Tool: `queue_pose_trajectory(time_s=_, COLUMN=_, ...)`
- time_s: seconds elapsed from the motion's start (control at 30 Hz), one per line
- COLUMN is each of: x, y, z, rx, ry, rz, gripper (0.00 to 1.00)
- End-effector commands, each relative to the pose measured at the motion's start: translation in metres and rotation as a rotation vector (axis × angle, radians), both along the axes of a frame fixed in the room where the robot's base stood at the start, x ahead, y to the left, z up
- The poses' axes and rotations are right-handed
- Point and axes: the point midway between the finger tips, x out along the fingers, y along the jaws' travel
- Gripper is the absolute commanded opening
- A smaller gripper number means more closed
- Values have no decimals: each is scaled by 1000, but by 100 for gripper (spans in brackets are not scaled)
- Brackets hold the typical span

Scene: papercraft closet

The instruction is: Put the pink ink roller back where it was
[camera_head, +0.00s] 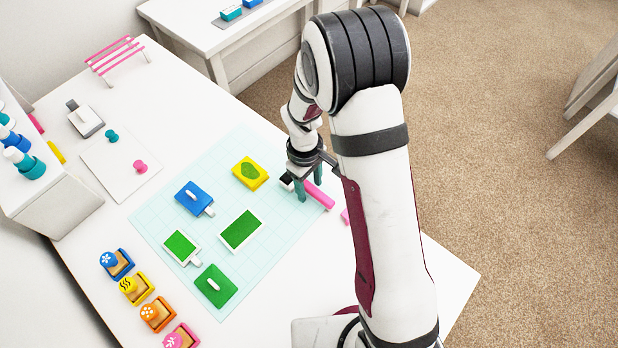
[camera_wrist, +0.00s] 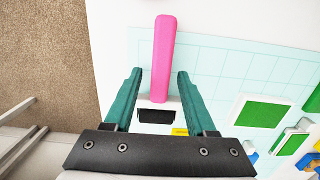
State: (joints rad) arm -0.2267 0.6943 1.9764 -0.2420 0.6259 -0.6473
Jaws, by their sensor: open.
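The pink ink roller (camera_head: 322,197) lies at the right edge of the pale grid mat (camera_head: 282,245). In the wrist view its long pink part (camera_wrist: 164,45) points away from me, with a white and black piece (camera_wrist: 157,114) at its near end. My gripper (camera_head: 309,186) is open, low over the roller. In the wrist view my gripper's two teal fingers (camera_wrist: 160,74) stand on either side of it, with gaps left and right. From these frames I cannot tell how far the fingertips are above the table.
Green blocks (camera_head: 240,231), a blue block (camera_head: 194,197) and a yellow block (camera_head: 250,173) lie on the mat. A pink-barred rack (camera_head: 117,57) stands at the back left. Several stamps (camera_head: 137,289) line the front left. A small pink piece (camera_head: 345,216) shows beside my arm.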

Motion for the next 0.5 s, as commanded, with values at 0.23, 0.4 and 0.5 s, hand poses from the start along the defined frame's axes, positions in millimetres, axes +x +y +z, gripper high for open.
queue_pose_trajectory(time_s=0.23, x=5, y=4, z=65, rx=2, ry=-8, rz=-1, gripper=56)
queue_pose_trajectory(time_s=0.4, x=7, y=6, z=103, rx=1, ry=-5, rz=1, gripper=56)
queue_pose_trajectory(time_s=0.5, x=7, y=7, z=115, rx=1, ry=-2, rz=0, gripper=56)
